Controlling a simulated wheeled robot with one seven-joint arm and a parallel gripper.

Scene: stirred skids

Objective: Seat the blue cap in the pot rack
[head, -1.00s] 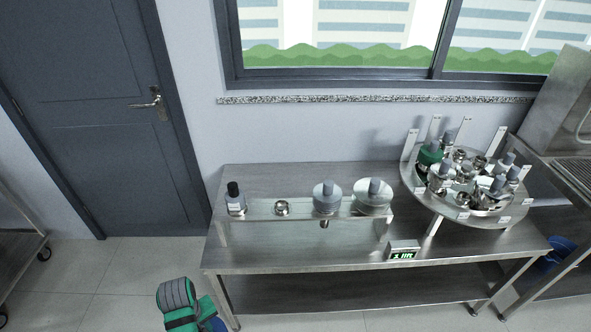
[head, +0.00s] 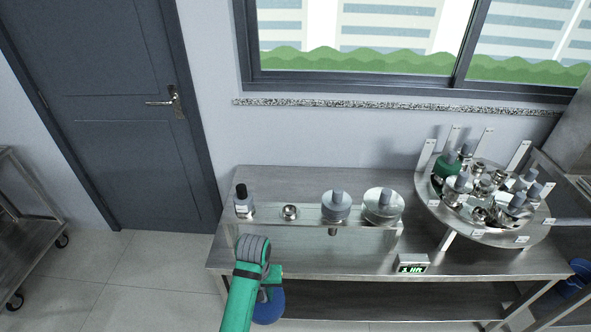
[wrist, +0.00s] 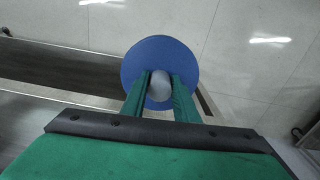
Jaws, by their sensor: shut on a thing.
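The blue cap (wrist: 160,55) is a round blue disc with a pale grey knob. My gripper (wrist: 160,82) is shut on the knob in the wrist view. In the head view the blue cap (head: 268,308) shows below my gripper (head: 270,290), off the table's front left edge and lower than the tabletop. The pot rack (head: 262,214) is a raised steel shelf on the table, up and to the right of my gripper. It carries a dark-topped bottle (head: 243,202), a small open metal ring (head: 290,212) and two grey-knobbed lids (head: 336,207) (head: 383,205).
A round tray (head: 487,235) with upright tabs and crowded metal parts stands at the table's right. A small green-lit display (head: 412,264) sits at the front edge. The table (head: 310,260) has bare room before the rack. A blue bucket (head: 577,276) is far right.

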